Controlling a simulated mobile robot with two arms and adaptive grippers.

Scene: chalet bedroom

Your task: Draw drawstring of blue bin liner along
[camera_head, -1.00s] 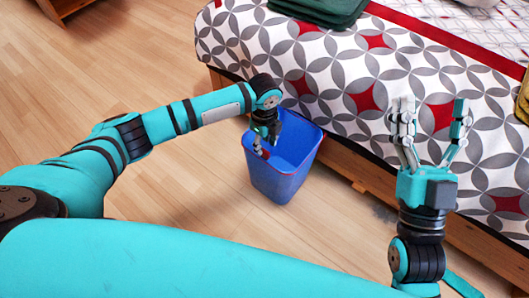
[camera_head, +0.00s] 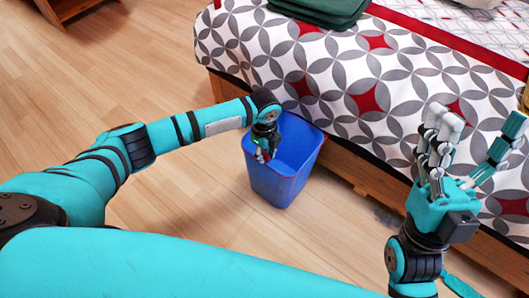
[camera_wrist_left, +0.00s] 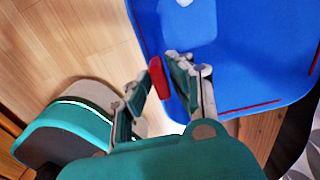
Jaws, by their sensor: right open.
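The blue bin (camera_head: 280,185), its inside blue too, stands upright on the floor against the bed. In the left wrist view, thin red drawstring lines (camera_wrist_left: 252,108) run along the rim. My left gripper (camera_head: 262,153) points down at the bin's left rim; in the left wrist view its fingertips (camera_wrist_left: 160,76) are close together, with a short red drawstring piece (camera_wrist_left: 157,77) between them. Whether they pinch it is not clear. My right gripper (camera_head: 474,130) is open, empty and pointing up in front of the bed, right of the bin.
The bed (camera_head: 330,70) with a patterned cover stands behind the bin, its wooden frame close to it. Dark green folded cloth (camera_head: 318,10) lies on the bed. The wooden floor (camera_head: 170,60) is clear left of the bin.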

